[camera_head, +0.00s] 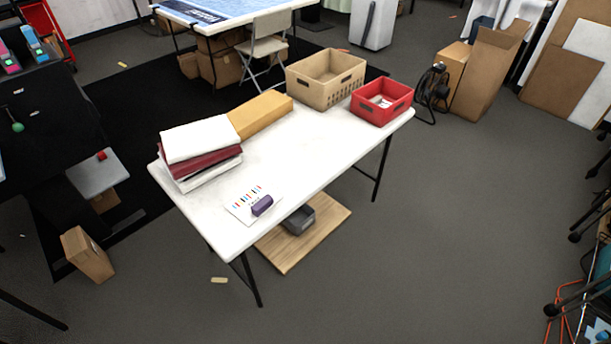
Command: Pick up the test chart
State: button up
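A white sheet with rows of small coloured marks, which looks like the test chart (240,206), lies flat on the white folding table (311,166) near its front left edge. A small dark purple object (262,205) rests on or against the chart's right side and hides part of it. My gripper is not in view.
A beige crate (326,78) and a red crate (382,101) stand at the table's far end. The table's middle is clear. Open floor (450,220) lies to the right.

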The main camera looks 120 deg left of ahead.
aim_at(255, 200)
jog(key=u, duration=4.35)
jog(key=i+l, duration=0.2)
jog(key=i, duration=0.3)
